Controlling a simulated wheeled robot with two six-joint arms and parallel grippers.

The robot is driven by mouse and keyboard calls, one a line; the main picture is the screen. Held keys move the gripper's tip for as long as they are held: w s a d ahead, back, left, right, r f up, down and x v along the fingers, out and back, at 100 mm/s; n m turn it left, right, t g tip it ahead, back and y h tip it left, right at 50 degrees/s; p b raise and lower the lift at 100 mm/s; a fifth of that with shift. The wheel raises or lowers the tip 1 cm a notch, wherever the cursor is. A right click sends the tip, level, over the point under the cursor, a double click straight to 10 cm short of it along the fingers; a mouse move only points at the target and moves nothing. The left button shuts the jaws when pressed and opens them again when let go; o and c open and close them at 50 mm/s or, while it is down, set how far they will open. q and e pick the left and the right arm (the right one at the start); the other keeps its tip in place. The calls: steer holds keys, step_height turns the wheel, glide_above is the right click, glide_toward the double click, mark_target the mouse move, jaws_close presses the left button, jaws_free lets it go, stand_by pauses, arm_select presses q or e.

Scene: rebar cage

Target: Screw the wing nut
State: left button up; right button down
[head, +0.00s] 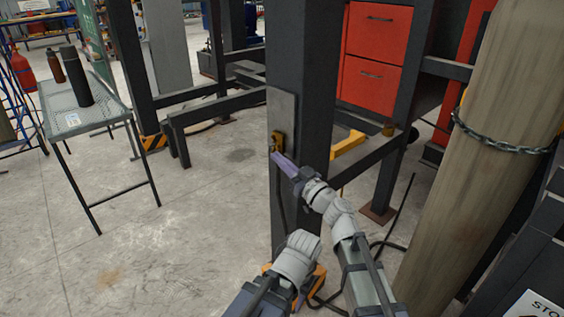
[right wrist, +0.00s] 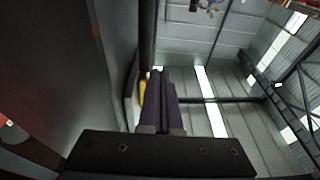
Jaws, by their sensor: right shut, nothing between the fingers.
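A small yellow-brass piece (head: 278,139), which looks like the wing nut, sits on a grey plate (head: 284,108) fixed to a dark upright post. My right gripper (head: 274,156) is just below it, with its purple fingers shut and nothing between them. I cannot tell whether the tips touch the piece. In the right wrist view the shut fingers (right wrist: 160,78) point along a grey surface, and a yellow part (right wrist: 142,88) shows just left of them, partly hidden.
A large wooden pole (head: 490,130) with a chain is at the right. Dark steel frames and a red drawer cabinet (head: 377,50) stand behind. The floor at the left is open.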

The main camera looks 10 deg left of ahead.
arm_select(q)
steer(key=shift+f+b, duration=0.5)
steer(key=shift+f, duration=0.1)
arm_select(e)
steer(key=shift+w+a+f, duration=0.65)
steer(key=shift+w+a, duration=0.1)
steer(key=shift+a, duration=0.2)
steer(key=shift+w+a, duration=0.15)
steer(key=shift+a, duration=0.05)
stand_by(0.7)
arm_select(q)
step_height(320, 180, down, 11)
steer(key=b, duration=1)
steer(key=shift+s+a+r+b, duration=0.15)
steer(key=shift+s+a+b, duration=0.1)
steer(key=shift+a+b, duration=0.1)
arm_select(e)
steer(key=s+d+f, duration=0.1)
steer(key=d+f, duration=0.1)
steer(key=f, duration=0.1)
steer(key=s+d+f, duration=0.2)
steer(key=f, duration=0.2)
steer(key=s+d+f, duration=0.1)
steer(key=d+f, duration=0.1)
steer(key=f, duration=0.1)
steer(key=shift+s+f, duration=0.35)
steer(key=shift+s, duration=0.05)
arm_select(q)
steer(key=shift+o, duration=0.2)
